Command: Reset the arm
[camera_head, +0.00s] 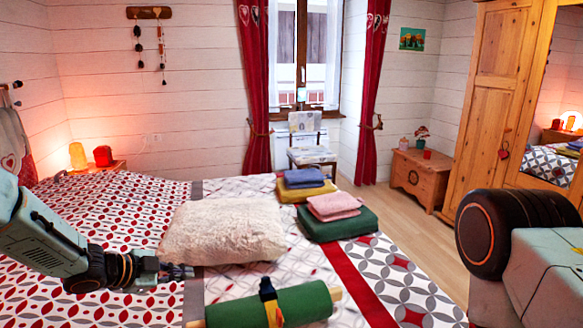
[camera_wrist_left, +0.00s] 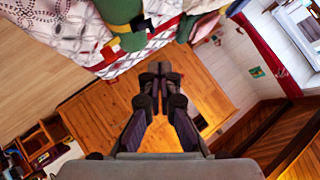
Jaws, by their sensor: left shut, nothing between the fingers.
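My left arm comes in from the left in the head view and reaches over the bed's patterned cover. Its gripper (camera_head: 178,271) is shut and empty, to the left of the green roll and just below the cream pillow in the picture. In the left wrist view the gripper's fingers (camera_wrist_left: 158,70) meet at the tips with nothing between them. Part of my right arm shows at the right edge of the head view. My right gripper is not in view.
On the bed (camera_head: 105,215) are a fluffy cream pillow (camera_head: 222,232), a green roll (camera_head: 270,308) and folded cloths in blue (camera_head: 305,178), yellow, pink (camera_head: 334,205) and green. A chair (camera_head: 309,145), wooden chest (camera_head: 420,177) and wardrobe (camera_head: 497,95) stand beyond. Wooden floor separates bed and wardrobe.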

